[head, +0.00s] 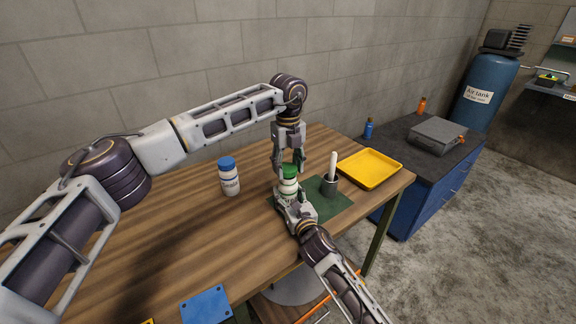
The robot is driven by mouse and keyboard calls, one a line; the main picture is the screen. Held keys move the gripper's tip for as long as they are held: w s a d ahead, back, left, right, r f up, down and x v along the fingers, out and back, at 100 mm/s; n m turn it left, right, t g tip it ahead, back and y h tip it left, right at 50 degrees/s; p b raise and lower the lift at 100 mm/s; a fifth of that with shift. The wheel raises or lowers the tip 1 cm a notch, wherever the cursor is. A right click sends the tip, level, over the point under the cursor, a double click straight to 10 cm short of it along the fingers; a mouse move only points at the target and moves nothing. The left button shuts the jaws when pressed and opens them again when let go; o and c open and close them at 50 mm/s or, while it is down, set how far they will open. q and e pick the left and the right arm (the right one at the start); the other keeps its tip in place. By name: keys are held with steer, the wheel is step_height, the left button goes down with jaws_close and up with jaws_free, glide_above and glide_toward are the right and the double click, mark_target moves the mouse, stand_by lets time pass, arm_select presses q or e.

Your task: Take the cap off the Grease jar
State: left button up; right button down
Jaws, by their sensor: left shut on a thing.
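A white jar (288,187) with a green cap (290,171) stands upright on a green mat (334,205); its label is mostly hidden. My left gripper (287,166) reaches down from above and is shut on the green cap, which sits at the top of the jar. My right gripper (289,193) comes from the front, low at the jar's body. Its fingers are close about the jar, but I cannot tell whether they are shut on it. A second white jar (230,182) with a blue cap stands to the left, with a label too small to read surely.
A dark cup (329,188) with a white stick stands just right of the jar. A yellow tray (370,167) lies at the table's right end. A blue plate (207,305) lies at the front edge. The wooden table (150,235) is largely clear at left.

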mark_target(288, 167)
arm_select(q)
steer(key=shift+r, duration=2)
arm_select(e)
steer(key=c, duration=0.5)
jaws_free()
steer(key=shift+v, duration=6)
